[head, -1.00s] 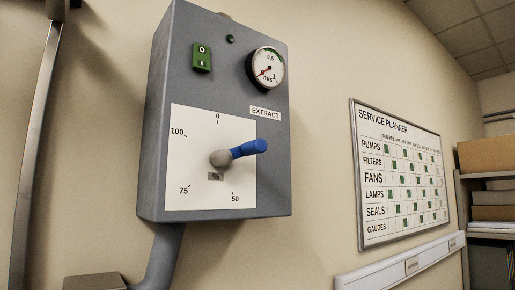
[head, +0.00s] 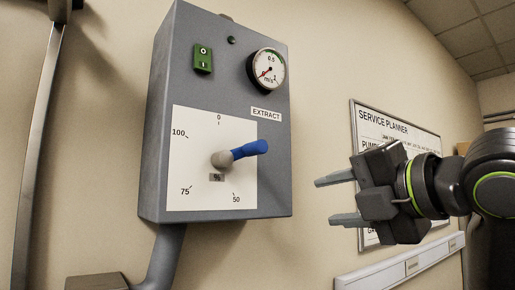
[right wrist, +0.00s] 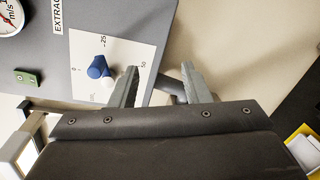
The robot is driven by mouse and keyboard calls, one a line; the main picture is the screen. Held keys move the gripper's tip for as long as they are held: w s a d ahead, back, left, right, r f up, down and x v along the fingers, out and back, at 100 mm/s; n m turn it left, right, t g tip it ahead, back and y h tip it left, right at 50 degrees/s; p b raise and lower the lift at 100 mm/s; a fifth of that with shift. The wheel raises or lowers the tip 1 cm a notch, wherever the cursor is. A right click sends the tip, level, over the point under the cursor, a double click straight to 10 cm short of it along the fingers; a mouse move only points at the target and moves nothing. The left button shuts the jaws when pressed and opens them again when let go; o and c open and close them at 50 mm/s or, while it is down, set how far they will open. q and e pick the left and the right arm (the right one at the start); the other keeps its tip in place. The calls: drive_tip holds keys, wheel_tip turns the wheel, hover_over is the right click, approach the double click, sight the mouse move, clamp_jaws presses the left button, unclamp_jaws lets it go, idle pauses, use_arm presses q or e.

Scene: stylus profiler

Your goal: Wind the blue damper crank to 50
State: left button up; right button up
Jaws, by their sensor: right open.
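The blue crank handle (head: 250,149) sticks out from a pale grey hub (head: 222,159) on the white dial plate (head: 190,195) of a grey wall box. In the head view it points right and slightly up. The plate reads 0 at top, 100 and 75 on the left, 50 at lower right; a 25 shows in the right wrist view. My right gripper (head: 328,201) is open and empty, right of the box and apart from the handle. The right wrist view shows the blue handle (right wrist: 97,67) left of the open fingers (right wrist: 160,68). My left gripper is out of view.
The box (head: 215,80) also carries a green switch (head: 203,59), a round gauge (head: 266,69) and an EXTRACT label (head: 266,114). A grey pipe (head: 165,255) leaves its underside. A planner board (head: 385,118) hangs behind my right arm. The space between gripper and handle looks clear.

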sight(263, 145)
drive_tip(key=s+a+r+n+y, duration=0.15)
drive_tip(key=s+r+n, duration=0.25)
drive_tip(key=s+r, duration=0.5)
drive_tip(key=p+x, duration=0.4)
drive_tip(key=x, duration=0.4)
drive_tip(key=p+x, duration=0.4)
drive_tip(key=x, duration=0.5)
drive_tip(key=shift+w+d, duration=0.15)
drive_tip(key=shift+d, duration=0.2)
drive_tip(key=shift+w+a, duration=0.25)
drive_tip(key=shift+w, duration=0.05)
drive_tip(key=shift+f, duration=0.1)
clamp_jaws()
